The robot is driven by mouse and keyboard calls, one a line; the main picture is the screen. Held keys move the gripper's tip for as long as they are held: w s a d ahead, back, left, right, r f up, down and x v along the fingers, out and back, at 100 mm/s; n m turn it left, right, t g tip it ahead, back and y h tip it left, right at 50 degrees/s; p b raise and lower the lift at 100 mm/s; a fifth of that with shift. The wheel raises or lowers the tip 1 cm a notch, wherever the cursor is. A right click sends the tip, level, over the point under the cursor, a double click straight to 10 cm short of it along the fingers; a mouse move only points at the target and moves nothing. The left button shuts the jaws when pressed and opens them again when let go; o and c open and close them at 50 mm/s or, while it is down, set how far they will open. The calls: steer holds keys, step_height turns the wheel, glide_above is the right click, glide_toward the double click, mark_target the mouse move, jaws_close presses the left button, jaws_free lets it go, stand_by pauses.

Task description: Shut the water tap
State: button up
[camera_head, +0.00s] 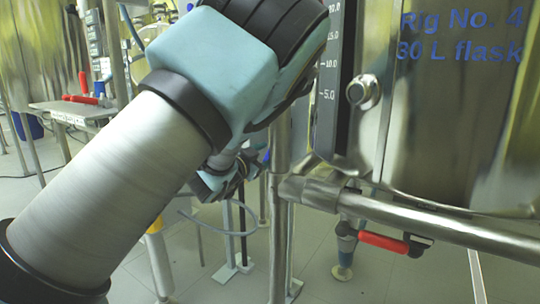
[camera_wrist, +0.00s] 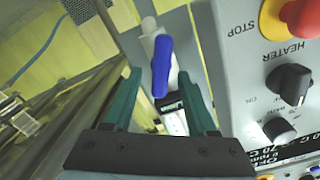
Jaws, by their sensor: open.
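A tap with a blue lever handle (camera_wrist: 161,66) shows in the wrist view, with a pale metal body (camera_wrist: 149,27) at its upper end. I take it for the water tap. The lever lies roughly lengthwise in the picture. My gripper (camera_wrist: 158,76) is open, with one green finger on each side of the blue lever in the picture. I cannot tell whether the lever is truly between the fingers in depth or touched by them. In the head view my arm hides the tap and most of my gripper.
A control panel (camera_wrist: 250,75) with a red stop button (camera_wrist: 302,17) and black knobs (camera_wrist: 289,84) stands close on the right. In the head view, a steel rail (camera_head: 440,225), a red-handled valve (camera_head: 384,242) and a large steel vessel (camera_head: 455,120) are on the right.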

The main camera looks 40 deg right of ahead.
steer(key=shift+w+d, duration=0.25)
steer(key=shift+d, duration=0.35)
jaws_close()
